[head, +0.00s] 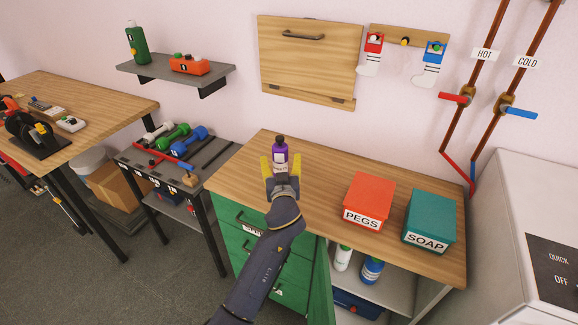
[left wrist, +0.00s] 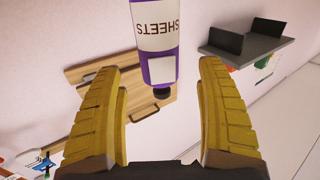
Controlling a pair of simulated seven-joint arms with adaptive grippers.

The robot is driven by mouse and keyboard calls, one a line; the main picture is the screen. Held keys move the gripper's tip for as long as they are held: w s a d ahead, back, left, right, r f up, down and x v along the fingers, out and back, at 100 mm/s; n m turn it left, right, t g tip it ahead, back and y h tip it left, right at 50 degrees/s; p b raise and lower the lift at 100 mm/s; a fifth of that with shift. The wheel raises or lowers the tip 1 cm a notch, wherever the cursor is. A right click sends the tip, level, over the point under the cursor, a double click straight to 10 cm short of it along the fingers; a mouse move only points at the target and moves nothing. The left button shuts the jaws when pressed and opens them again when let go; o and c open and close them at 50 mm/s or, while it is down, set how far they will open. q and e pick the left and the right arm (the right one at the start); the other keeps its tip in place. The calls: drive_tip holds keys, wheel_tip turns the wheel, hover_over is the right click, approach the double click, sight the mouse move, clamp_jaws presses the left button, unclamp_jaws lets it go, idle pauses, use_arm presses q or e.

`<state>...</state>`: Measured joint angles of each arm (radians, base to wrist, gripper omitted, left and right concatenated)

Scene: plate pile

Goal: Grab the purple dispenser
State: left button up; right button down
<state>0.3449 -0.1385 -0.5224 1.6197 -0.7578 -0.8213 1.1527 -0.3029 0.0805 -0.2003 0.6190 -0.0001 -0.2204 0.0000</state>
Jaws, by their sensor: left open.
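The purple dispenser (head: 280,153) is a small purple bottle with a dark cap and a white label. It stands upright on the wooden counter, near its back left part. In the left wrist view the dispenser (left wrist: 155,45) shows upside down, with "SHEETS" on its label. My left gripper (head: 280,165) is open, with yellow fingers. In the left wrist view the fingers (left wrist: 160,110) stand apart, with the dispenser's capped end showing between and beyond them. I cannot tell whether either finger touches it. My right gripper is not in view.
An orange PEGS box (head: 370,195) and a teal SOAP box (head: 430,217) stand on the counter (head: 315,188) to the right. A wall shelf (head: 170,75) holds a green bottle (head: 137,45). The green cabinet door (head: 320,285) below is open. A white appliance (head: 520,230) stands at the right.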

use_arm(q)
drive_tip(key=shift+w+d, duration=0.1)
drive_tip(key=shift+w, duration=2.4)
clamp_jaws()
